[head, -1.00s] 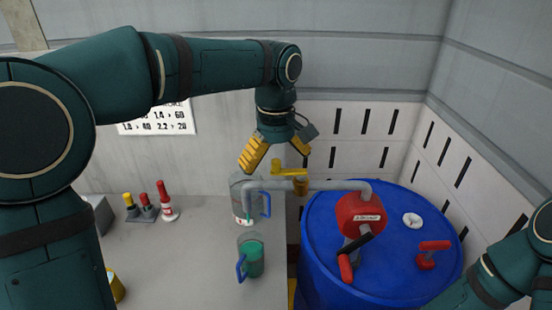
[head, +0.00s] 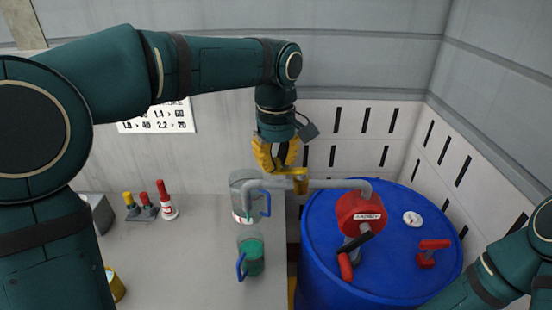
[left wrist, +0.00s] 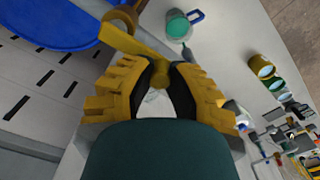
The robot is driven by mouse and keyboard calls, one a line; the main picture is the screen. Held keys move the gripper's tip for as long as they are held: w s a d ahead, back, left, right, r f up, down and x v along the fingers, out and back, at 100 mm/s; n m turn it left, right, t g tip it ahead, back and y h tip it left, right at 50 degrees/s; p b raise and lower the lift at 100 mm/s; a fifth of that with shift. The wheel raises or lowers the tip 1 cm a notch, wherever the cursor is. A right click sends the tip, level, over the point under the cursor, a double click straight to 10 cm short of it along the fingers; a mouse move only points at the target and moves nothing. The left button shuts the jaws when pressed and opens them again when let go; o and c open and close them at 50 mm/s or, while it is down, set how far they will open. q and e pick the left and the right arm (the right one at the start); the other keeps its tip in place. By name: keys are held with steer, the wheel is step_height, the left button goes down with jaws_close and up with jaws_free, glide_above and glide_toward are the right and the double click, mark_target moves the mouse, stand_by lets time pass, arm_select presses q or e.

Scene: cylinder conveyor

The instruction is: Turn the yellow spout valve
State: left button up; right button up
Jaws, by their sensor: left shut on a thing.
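The yellow spout valve (head: 301,185) sits on a grey pipe (head: 327,184) that runs from a red pump on the blue drum. My right gripper is out of view; only my right arm shows at lower right.
The blue drum (head: 310,250) stands right of the grey table (head: 190,260) and carries the red pump (head: 358,208) and a small red handle (head: 431,250). Small yellow and red items (head: 162,200) stand at the table's back left. Walls close in behind and at right.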

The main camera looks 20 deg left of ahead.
arm_select(q)
steer(key=shift+s+d, duration=0.3)
steer(key=shift+s, duration=0.25)
steer(key=shift+s+d, duration=0.1)
steer(key=shift+s, duration=0.05)
steer(key=shift+s+d, duration=0.25)
steer(key=shift+s, duration=0.05)
steer(key=shift+s+d, duration=0.1)
steer(key=shift+s+d, duration=0.4)
steer(key=shift+d, duration=0.2)
